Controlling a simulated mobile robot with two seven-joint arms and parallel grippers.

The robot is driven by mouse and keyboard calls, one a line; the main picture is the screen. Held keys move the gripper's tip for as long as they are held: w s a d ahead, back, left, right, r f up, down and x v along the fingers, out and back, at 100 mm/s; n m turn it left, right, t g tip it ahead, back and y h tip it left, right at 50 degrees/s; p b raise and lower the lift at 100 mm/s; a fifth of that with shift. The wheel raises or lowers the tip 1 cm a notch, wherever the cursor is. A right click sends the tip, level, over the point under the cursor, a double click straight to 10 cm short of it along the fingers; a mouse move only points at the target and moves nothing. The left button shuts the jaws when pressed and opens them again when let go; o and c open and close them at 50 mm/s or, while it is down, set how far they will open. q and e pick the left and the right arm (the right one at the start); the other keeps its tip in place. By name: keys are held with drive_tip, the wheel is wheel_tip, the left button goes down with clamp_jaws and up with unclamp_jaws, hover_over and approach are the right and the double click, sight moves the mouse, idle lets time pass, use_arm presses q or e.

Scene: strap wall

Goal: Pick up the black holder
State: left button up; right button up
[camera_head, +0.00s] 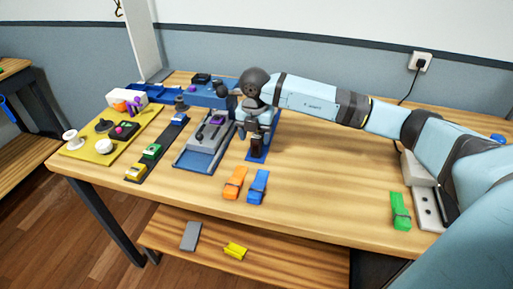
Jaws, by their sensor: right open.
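My right gripper (256,134) points down over a narrow blue strip (263,153) in the middle of the table. It is open. A small dark upright piece (257,147), which looks like the black holder, stands on the strip right below or between the fingers. The gripper partly hides it, and I cannot tell whether the fingers touch it. My left gripper is not in view.
Left of the strip are a grey-blue tray (188,165), a dark strip with small coloured blocks (152,151) and a yellow board (82,150). Orange (235,183) and blue (258,187) clamps lie near the front edge. A green clamp (400,211) lies at right. The table's right middle is clear.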

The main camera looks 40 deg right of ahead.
sight(257, 145)
drive_tip(key=f, duration=0.5)
drive_tip(key=shift+w+d, duration=0.1)
drive_tip(key=shift+d, duration=0.2)
drive_tip(key=shift+r, duration=0.1)
drive_tip(key=c, duration=1.1)
drive_tip(key=shift+o, duration=0.2)
